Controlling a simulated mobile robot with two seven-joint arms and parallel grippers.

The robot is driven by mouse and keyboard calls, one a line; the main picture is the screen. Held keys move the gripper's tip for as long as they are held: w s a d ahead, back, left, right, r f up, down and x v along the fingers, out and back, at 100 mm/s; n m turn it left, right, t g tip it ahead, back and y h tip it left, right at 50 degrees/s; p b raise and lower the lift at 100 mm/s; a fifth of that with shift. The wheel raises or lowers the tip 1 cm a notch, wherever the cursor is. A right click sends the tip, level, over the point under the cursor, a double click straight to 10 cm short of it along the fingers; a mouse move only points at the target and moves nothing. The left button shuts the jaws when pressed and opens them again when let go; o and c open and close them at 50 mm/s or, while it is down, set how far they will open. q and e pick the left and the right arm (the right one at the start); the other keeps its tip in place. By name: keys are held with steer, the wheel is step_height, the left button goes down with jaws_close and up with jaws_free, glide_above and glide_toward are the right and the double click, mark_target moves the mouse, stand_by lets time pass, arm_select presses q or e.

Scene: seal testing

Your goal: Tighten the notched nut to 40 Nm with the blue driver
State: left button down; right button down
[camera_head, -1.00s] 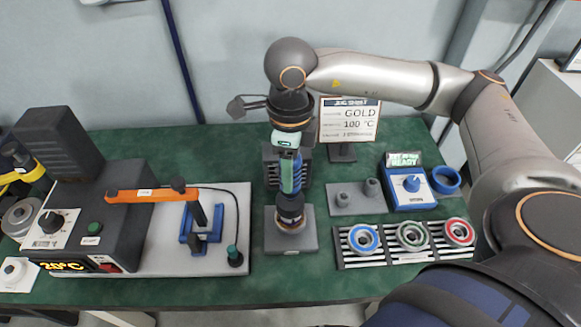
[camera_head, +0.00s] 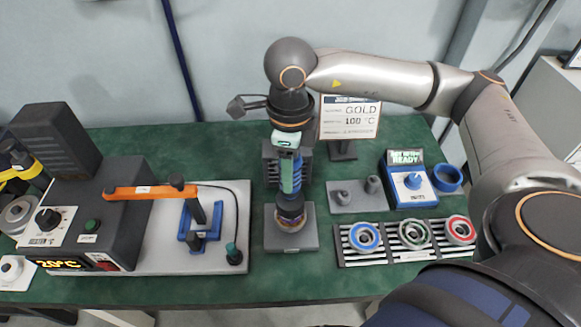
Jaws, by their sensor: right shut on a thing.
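My right gripper (camera_head: 288,140) comes down from above at the middle of the table and is shut on the blue driver (camera_head: 290,175). The driver stands upright, and its dark lower end (camera_head: 291,206) is over a round part on the grey block fixture (camera_head: 291,240). The notched nut is hidden under the driver's lower end, so I cannot tell how far it is engaged. No torque reading is legible. My left gripper is not in view.
A blue-and-white unit (camera_head: 413,188) shows READY. A rack (camera_head: 350,258) holds blue, green and red-rimmed rings. A black heater unit (camera_head: 100,215) with an orange arm (camera_head: 150,192) stands left, its display reading 20 °C.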

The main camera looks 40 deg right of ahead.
steer(key=shift+f+b, duration=0.55)
steer(key=shift+f+b, duration=0.1)
steer(key=shift+b, duration=0.3)
stand_by(1.4)
steer(key=shift+r+p, duration=1.6)
steer(key=shift+r, duration=0.95)
